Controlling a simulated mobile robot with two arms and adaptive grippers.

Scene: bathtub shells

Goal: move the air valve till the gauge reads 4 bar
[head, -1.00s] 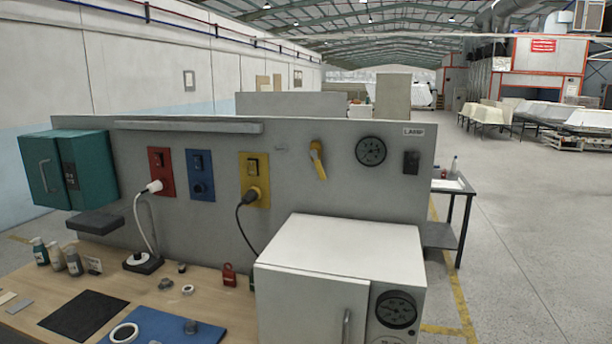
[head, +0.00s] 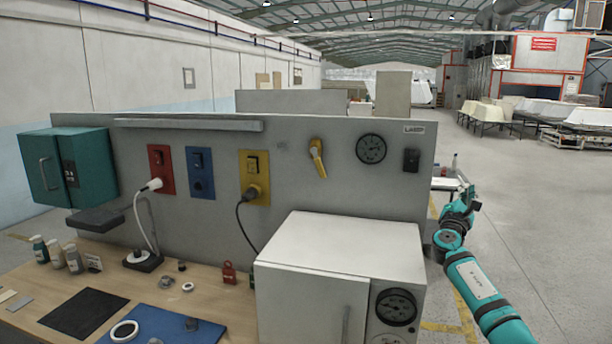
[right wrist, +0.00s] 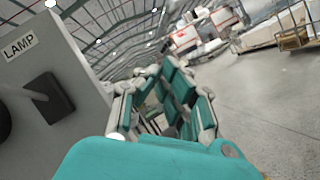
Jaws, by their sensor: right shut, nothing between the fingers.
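The air valve (head: 318,158) is a yellow lever on the grey back panel, slanting down to the right. The round gauge (head: 371,149) with a dark face is just right of it; its reading is too small to tell. My right gripper (head: 465,188) is right of the panel's right edge, apart from valve and gauge. In the right wrist view my right gripper (right wrist: 168,95) is shut and empty, with the panel's LAMP label (right wrist: 19,47) and black switch (right wrist: 49,100) to its left. My left gripper is not in view.
A white cabinet (head: 345,244) with a second gauge (head: 396,307) stands below the valve. Red, blue and yellow socket plates (head: 200,174) are left of the valve. A teal box (head: 66,167) hangs at far left. The wooden bench (head: 60,278) carries bottles, mats and small parts.

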